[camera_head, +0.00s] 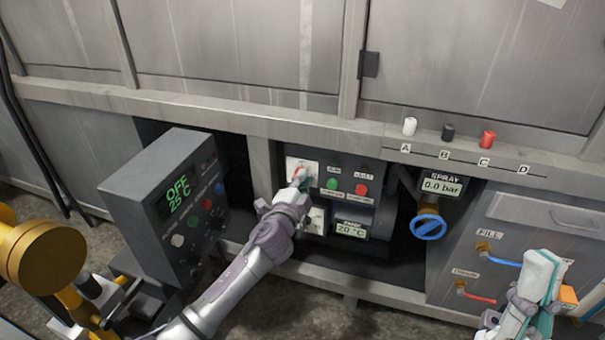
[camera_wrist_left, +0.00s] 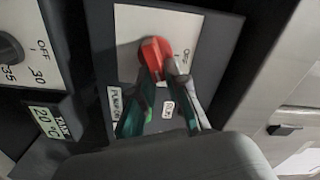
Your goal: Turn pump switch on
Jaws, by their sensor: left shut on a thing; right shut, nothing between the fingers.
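The pump switch is a red knob (camera_wrist_left: 154,54) on a white plate (camera_wrist_left: 185,22) in the left wrist view. My left gripper's teal fingers (camera_wrist_left: 165,100) reach up to the knob, one on each side, and are shut on it. In the head view the left gripper (camera_head: 298,178) is at the white plate (camera_head: 296,163) on the dark control panel, and the knob is mostly hidden there. Small labels sit beside and below the knob, partly covered by the fingers. My right gripper (camera_head: 543,280) is shut and empty at the lower right.
Right of the plate are a green button (camera_head: 332,183) and a red button (camera_head: 361,190). A grey control box (camera_head: 160,205) reading OFF 25 °C stands left. A blue valve wheel (camera_head: 428,227) is under the spray display. White, black and red knobs line the ledge above.

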